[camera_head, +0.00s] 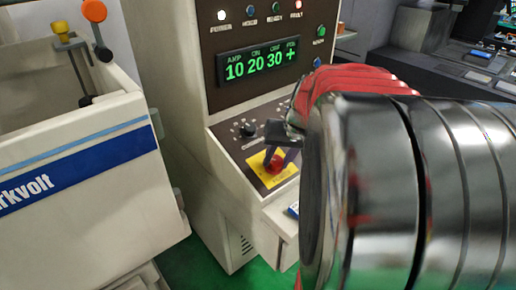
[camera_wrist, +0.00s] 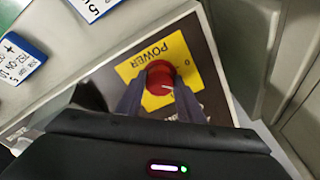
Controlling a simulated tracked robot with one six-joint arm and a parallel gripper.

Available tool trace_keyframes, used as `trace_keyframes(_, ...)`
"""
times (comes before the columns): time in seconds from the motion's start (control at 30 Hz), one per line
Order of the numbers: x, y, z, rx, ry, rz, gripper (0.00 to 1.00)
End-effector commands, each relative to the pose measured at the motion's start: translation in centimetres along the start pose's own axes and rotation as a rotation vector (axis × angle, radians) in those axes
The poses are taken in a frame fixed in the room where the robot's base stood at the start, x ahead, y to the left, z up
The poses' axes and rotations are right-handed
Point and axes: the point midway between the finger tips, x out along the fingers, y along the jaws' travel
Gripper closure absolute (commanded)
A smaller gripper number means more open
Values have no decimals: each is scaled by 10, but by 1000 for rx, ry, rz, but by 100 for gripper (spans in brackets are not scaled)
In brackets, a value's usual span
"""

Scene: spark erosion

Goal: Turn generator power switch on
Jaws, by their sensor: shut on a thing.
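The generator (camera_head: 165,60) is a pale cabinet with a dark front panel. Its power switch is a round red knob (camera_head: 274,164) on a yellow plate at the bottom of the sloping panel. The knob (camera_wrist: 162,76) also shows in the wrist view, with a pale pointer line and "POWER" printed on the plate. My gripper (camera_wrist: 159,87) has one dark finger on each side of the knob and is shut on it. In the head view my gripper (camera_head: 278,154) reaches it from above; the forearm hides the panel's right part. The knob's exact setting is hard to read.
The display (camera_head: 262,60) is lit green with "10 20 30 +". Above it the white (camera_head: 221,15) and red (camera_head: 296,5) lamps glow. A small black knob (camera_head: 249,130) sits left of the switch. A pale tank (camera_head: 80,150) stands left. Blue-edged cards (camera_wrist: 22,58) lie nearby.

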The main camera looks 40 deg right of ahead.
Motion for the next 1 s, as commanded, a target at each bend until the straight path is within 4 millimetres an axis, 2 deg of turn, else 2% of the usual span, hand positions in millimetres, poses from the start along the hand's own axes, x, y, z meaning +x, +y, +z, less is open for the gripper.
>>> trace_keyframes(0.6,0,0,-1,564,3,27,88)
trace_keyframes(1.0,-1,0,-1,759,3,37,88)
